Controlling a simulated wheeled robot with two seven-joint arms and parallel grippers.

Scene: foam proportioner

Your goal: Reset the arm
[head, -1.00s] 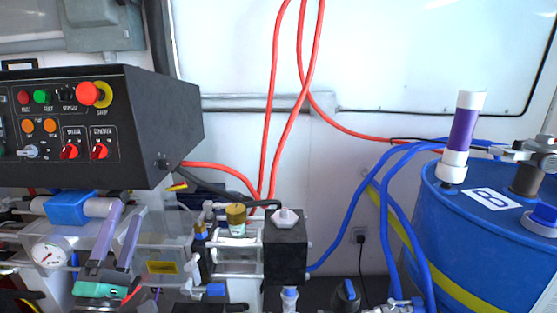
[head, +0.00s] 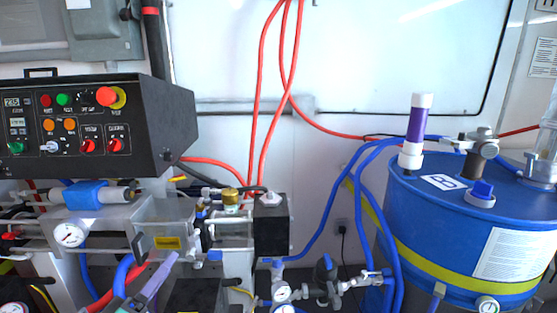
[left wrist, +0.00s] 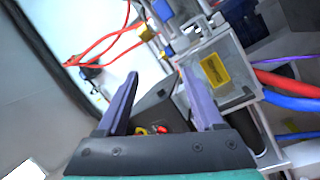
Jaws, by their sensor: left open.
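My left gripper (left wrist: 168,103) shows large in the left wrist view, with its two purple fingers apart and nothing between them. My right gripper is in neither view.
The control panel (head: 75,120) with buttons and red knobs juts out at upper left. A pressure gauge (head: 69,235) and a black block (head: 271,225) sit below. A blue drum (head: 450,225) stands at right. Red hoses (head: 262,100) and blue hoses (head: 335,215) hang between.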

